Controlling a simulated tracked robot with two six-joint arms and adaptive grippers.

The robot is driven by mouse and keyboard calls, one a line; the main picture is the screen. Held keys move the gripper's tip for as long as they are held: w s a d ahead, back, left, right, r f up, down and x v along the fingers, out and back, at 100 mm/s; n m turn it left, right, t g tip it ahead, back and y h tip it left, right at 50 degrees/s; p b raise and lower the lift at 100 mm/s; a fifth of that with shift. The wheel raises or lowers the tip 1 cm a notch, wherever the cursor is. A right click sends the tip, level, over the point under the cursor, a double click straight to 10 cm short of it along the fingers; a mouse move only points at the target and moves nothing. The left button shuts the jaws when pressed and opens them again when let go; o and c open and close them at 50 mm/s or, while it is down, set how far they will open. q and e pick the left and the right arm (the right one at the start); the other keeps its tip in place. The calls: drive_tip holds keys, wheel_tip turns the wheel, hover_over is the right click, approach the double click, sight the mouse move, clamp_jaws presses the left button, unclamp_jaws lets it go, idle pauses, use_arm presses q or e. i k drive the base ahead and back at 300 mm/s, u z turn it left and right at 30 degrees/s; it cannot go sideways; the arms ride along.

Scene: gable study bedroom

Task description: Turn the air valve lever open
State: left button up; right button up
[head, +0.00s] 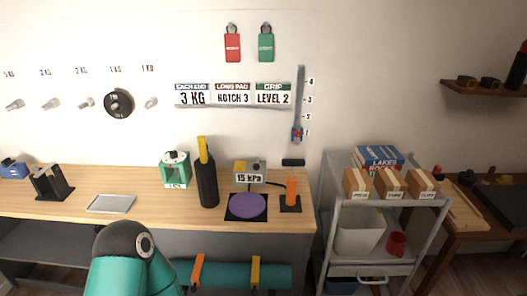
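No part is clearly readable as the air valve lever. A tall black cylinder (208,185) stands on the wooden bench with an upright yellow piece (203,150) at its top; I cannot tell whether that is a lever. To its right a small box with a "15 kPa" display (249,178) has yellow and dark parts on top. An orange upright piece (292,190) stands on a black base farther right. A teal and dark link of my arm shows at the lower left. Neither gripper is in view.
A purple disc (247,206) lies on a black pad before the box. A teal kit (175,169) stands left of the cylinder, and a grey tray (111,203) farther left. A trolley (347,203) with boxes stands right. A teal roll (225,274) lies below the bench top.

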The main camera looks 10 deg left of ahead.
sight(256, 167)
drive_tip(key=u, duration=0.3)
drive_tip(key=i, duration=0.8)
drive_tip(key=u, duration=0.7)
